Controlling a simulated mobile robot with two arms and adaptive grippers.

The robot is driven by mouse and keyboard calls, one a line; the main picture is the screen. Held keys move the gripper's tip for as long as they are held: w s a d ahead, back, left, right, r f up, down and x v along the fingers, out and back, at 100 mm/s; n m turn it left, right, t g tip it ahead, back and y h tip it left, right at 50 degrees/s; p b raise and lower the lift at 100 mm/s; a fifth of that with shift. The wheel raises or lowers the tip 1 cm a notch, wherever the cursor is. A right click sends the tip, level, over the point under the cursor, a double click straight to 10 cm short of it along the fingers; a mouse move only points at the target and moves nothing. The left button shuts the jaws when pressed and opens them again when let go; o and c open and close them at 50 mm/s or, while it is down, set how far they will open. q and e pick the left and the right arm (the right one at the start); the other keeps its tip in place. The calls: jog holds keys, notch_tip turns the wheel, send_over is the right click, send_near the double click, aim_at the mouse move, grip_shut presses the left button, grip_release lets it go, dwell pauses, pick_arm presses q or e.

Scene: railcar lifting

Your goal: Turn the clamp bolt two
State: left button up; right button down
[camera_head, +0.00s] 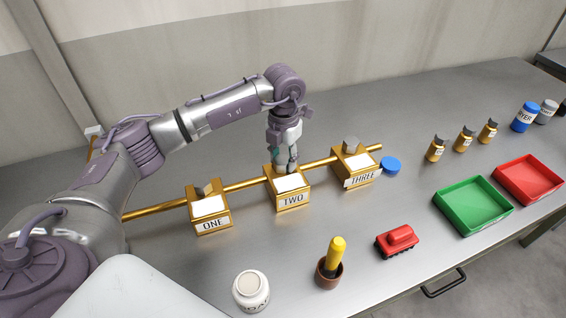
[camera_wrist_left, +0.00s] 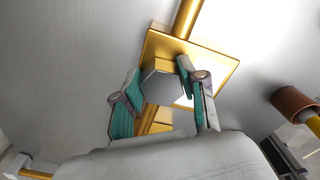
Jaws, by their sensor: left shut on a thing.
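Clamp two is a gold block (camera_head: 292,202) labelled TWO, on a long gold rod in the middle of the table. My left gripper (camera_head: 289,165) points down over it. In the left wrist view the left gripper (camera_wrist_left: 163,92) has its teal-padded fingers on both sides of the grey bolt (camera_wrist_left: 162,82) and is shut on it. The gold block (camera_wrist_left: 218,72) shows beneath the bolt there. In the head view the fingers mostly hide this bolt. My right gripper is not in view.
Clamps ONE (camera_head: 211,222) and THREE (camera_head: 362,180), each with a grey bolt, flank it.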

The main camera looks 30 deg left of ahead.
aim_at(284, 158)
pick_arm(q)
jog(key=shift+m+b, duration=0.3)
jog(key=shift+m, duration=0.2)
jog(key=o, duration=1.1)
jog(key=shift+o, duration=0.2)
notch_tip(284, 158, up, 12)
dwell(0.3)
